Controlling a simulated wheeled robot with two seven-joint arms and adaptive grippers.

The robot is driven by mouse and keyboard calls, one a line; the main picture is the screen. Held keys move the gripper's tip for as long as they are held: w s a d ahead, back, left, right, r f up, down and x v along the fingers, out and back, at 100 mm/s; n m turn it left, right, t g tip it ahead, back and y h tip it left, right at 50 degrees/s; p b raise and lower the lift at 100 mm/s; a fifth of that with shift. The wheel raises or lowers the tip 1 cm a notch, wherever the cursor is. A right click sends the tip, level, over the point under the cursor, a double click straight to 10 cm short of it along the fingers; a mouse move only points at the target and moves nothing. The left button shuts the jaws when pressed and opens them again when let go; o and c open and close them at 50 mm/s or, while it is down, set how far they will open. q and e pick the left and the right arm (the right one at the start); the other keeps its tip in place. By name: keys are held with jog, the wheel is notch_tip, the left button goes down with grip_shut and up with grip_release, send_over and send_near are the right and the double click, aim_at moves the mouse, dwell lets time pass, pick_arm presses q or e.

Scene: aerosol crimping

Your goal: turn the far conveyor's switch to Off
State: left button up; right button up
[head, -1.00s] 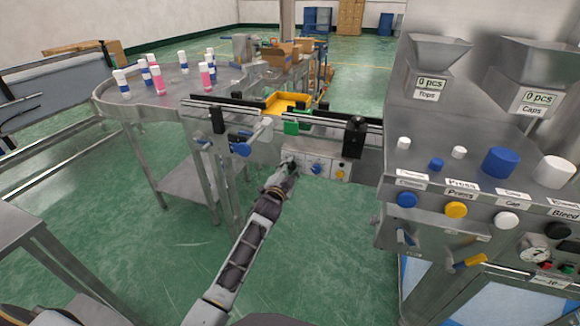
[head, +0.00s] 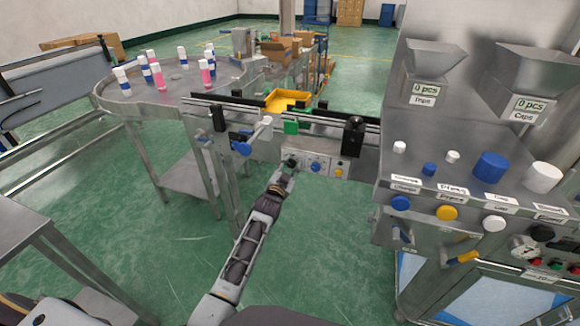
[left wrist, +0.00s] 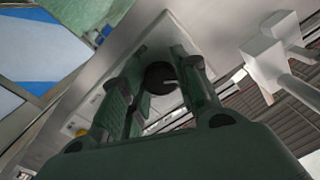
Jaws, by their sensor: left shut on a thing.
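The far conveyor (head: 330,122) runs across the middle of the head view, with a grey control panel (head: 326,166) on its near side. My left gripper (head: 289,164) is at the left end of this panel and covers the switch there in the head view. In the left wrist view, a round black switch knob (left wrist: 160,76) with a pale mark sits between the fingers of my left gripper (left wrist: 158,88), which is shut on it. The knob's setting cannot be read. My right gripper is not in view.
A blue knob (head: 316,166) and a yellow button (head: 339,172) sit on the panel right of my gripper. A crimping machine (head: 470,205) stands at right. A round table (head: 150,108) with several pink and white cans is at left. Green floor below the panel is clear.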

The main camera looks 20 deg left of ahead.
pick_arm(q)
jog(key=shift+f, duration=0.1)
jog(key=o, duration=1)
jog(key=shift+s, duration=0.15)
jog(key=shift+s+a, duration=0.15)
jog(key=shift+s, duration=5.7)
